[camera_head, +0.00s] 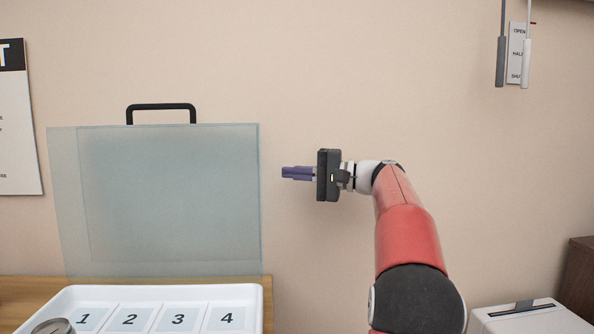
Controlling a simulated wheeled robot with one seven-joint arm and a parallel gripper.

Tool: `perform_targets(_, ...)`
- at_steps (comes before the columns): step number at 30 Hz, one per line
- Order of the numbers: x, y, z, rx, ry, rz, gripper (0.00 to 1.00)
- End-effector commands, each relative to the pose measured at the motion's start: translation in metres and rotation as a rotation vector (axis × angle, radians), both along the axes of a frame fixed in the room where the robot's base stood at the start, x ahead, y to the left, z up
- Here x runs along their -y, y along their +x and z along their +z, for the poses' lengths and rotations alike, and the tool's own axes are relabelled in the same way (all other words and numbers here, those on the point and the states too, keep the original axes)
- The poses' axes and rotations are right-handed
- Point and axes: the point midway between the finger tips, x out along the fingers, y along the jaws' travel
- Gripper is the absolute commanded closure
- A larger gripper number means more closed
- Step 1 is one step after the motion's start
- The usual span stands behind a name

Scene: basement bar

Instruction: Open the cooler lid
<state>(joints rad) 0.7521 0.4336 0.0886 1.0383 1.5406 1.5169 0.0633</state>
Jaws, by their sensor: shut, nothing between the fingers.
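A clear, pale blue-green glass panel (165,200) with a black handle (160,107) on its top edge stands upright behind a white tray-like body (262,305). It looks like the cooler lid, raised, though its hinge is hidden and I cannot be sure. My gripper (285,173) is right of the panel in the picture, with its purple fingers shut and empty, pointing left. A gap shows between the fingertips and the panel's right edge. The fingers are below the handle's level and do not touch it.
The white body holds several numbered cards and a round metal object (53,326). A wooden surface (25,287) lies under it. A white box with a dark slot (530,316) and a brown cabinet (580,280) are lower right. Two hanging handles (513,60) are upper right.

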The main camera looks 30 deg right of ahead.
Motion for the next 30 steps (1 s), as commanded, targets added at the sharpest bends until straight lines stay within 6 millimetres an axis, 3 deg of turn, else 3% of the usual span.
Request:
perform_targets(6, -0.030, 0.025, 0.001, 0.000, 0.000, 0.003, 1.00)
perform_targets(13, -0.043, 0.038, 0.001, 0.001, 0.001, 0.001, 1.00)
perform_targets(25, -0.049, 0.038, 0.001, 0.008, 0.000, 0.008, 1.00)
perform_targets(30, -0.056, 0.021, 0.002, 0.081, -0.030, 0.010, 1.00)
